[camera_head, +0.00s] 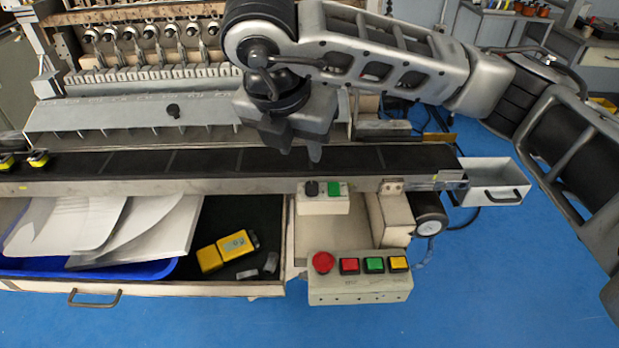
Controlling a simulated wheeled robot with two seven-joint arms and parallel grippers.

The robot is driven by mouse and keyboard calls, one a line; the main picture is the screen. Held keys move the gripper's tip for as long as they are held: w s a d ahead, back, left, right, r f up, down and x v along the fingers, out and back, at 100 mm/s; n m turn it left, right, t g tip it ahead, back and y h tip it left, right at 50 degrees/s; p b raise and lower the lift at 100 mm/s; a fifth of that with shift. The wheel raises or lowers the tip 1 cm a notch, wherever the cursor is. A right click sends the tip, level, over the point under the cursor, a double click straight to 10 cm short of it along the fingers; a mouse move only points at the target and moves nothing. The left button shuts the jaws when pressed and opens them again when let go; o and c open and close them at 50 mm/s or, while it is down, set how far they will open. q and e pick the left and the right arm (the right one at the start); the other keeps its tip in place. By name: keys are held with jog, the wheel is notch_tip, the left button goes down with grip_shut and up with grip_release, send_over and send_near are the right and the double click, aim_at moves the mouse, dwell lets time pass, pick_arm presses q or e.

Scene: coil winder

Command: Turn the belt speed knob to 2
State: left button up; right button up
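A small pale control box (322,206) sits on the front side of the conveyor belt (210,162). It carries a round black knob (311,188), which looks like the belt speed knob, and a green button (334,188) to its right. The knob's scale and pointer are too small to read. My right gripper (299,153) points down over the belt, behind and above the knob in the picture and apart from it. Its two fingertips show with a gap between them, and nothing is seen in them. My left gripper is not in view.
A lower panel (358,290) has a red mushroom button (323,262) and red, green and yellow buttons. An open drawer holds a blue tray (160,268) with white sheets and a yellow device (227,250). Blue floor (480,300) is free at right front.

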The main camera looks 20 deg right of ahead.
aim_at(311, 186)
jog(key=x, duration=1.2)
jog(key=shift+f, duration=0.35)
jog(key=shift+b, duration=0.3)
jog(key=c, duration=0.7)
